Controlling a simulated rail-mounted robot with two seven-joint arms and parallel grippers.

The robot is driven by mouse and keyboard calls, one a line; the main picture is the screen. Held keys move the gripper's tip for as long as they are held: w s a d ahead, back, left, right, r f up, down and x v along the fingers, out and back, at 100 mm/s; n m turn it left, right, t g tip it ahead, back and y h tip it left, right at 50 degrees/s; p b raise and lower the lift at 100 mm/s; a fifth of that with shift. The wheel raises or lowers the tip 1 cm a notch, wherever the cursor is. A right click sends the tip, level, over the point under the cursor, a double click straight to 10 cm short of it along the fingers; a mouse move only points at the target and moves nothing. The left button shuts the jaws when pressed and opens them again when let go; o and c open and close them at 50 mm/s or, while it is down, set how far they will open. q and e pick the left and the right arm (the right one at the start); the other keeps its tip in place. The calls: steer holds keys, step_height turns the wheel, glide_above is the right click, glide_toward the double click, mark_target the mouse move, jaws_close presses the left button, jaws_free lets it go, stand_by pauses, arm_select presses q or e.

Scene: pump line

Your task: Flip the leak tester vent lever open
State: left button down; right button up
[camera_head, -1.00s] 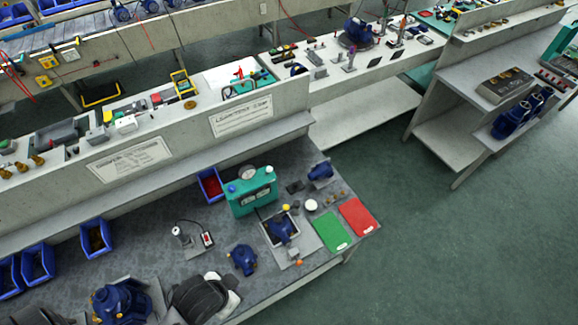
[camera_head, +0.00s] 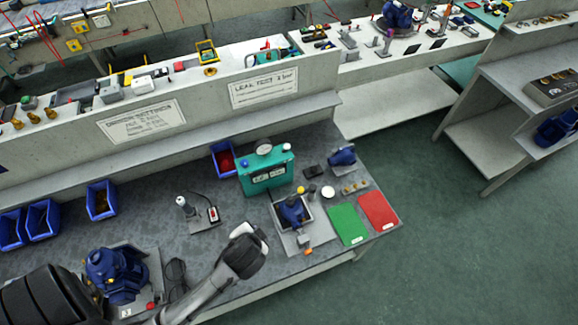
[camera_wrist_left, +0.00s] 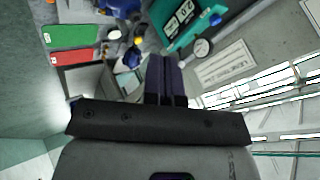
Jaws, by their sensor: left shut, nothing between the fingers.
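The leak tester is a teal box (camera_head: 266,180) with a round gauge (camera_head: 264,147) on top, standing at the back of the bench. It also shows in the left wrist view (camera_wrist_left: 176,32), upper middle. A blue knob and a white knob sit on its top; I cannot tell which part is the vent lever. In front of it a blue pump (camera_head: 292,212) sits in a grey fixture, with a yellow knob (camera_head: 300,190) beside it. My left gripper (camera_wrist_left: 165,62) is shut and empty, apart from the tester. In the head view my left wrist is front-left of the fixture; the fingers are hidden.
A green mat (camera_head: 348,224) and a red mat (camera_head: 378,209) lie at the bench's right end. A red-lined blue bin (camera_head: 224,159) stands left of the tester. A small device with a cable (camera_head: 198,212) and a large blue pump (camera_head: 117,272) stand further left.

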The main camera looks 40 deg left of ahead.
arm_select(q)
steer(key=w+a+f+m+t+y+b, duration=0.1)
steer(key=w+a+f+y+b, duration=0.15)
steer(key=w+f+b, duration=0.3)
steer(key=w+a+f+m+t+y+b, duration=0.1)
steer(key=w+a+f+t+y+b, duration=0.15)
steer(key=w+f+b, duration=0.35)
steer(key=w+d+m+t+y+b, duration=0.2)
steer(key=w+m+t+y+b, duration=0.2)
steer(key=w+b, duration=0.7)
steer(key=shift+w+f+y+b, duration=0.25)
steer(key=shift+w+y+b, duration=0.15)
steer(key=shift+w+y, duration=0.45)
arm_select(e)
step_height(320, 180, down, 26)
arm_select(q)
steer(key=shift+s, duration=0.1)
glide_toward(286, 148)
steer(key=x, duration=0.7)
steer(key=shift+w+f, duration=0.25)
steer(key=shift+w, duration=0.1)
arm_select(e)
steer(key=shift+f, duration=0.1)
